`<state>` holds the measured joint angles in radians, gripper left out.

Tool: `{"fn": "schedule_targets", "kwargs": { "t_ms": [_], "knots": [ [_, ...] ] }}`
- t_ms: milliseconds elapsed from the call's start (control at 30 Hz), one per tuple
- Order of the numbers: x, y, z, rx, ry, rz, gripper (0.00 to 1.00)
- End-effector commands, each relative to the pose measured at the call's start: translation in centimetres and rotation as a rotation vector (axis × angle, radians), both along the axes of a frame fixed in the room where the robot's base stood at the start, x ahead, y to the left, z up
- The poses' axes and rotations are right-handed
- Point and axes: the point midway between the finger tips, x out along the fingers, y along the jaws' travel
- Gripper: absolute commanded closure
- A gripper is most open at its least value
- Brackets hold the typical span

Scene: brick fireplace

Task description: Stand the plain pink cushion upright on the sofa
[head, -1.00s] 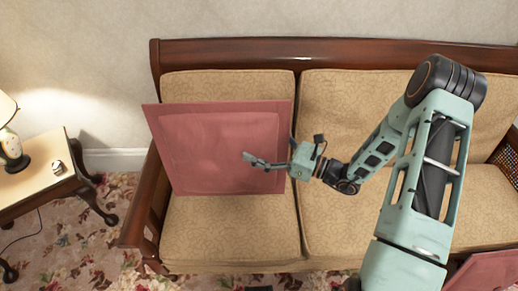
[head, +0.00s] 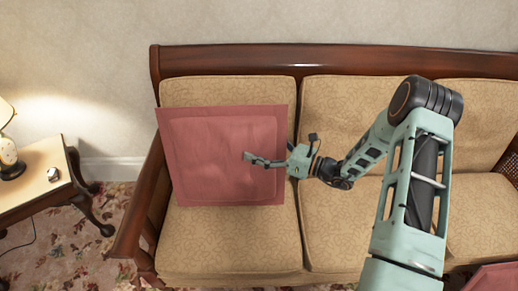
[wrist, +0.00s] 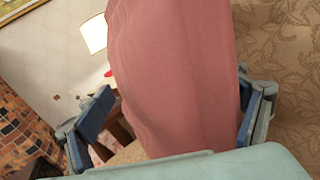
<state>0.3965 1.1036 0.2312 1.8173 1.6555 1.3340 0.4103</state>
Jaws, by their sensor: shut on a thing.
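The plain pink cushion (head: 205,150) is at the left seat of the sofa (head: 330,195), its broad face toward the head camera and its back near the left backrest. It looks upright or leaning slightly; whether its lower edge rests on the seat is hard to tell. My gripper (head: 265,161) is at the cushion's right side, shut on it, with one finger across the front face. In the wrist view the cushion (wrist: 175,80) fills the middle between the two fingers (wrist: 170,115). The far finger is hidden behind the cushion in the head view.
A side table (head: 38,187) with a lamp (head: 8,150) and a small object (head: 53,174) stands left of the sofa. The sofa's wooden left arm (head: 145,215) is close to the cushion. Another pink item (head: 495,279) shows at the lower right. The middle seat is clear of objects.

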Motion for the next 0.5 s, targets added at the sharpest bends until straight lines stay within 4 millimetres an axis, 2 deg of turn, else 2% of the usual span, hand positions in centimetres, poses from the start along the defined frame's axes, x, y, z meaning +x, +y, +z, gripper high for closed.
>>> {"fn": "schedule_targets", "kwargs": {
  "t_ms": [367,500],
  "knots": [
    [0.18,0.06,0.09,0.003,0.001,0.001,0.7],
    [0.84,0.1,-0.11,0.003,-0.001,0.0,0.7]
  ]
}}
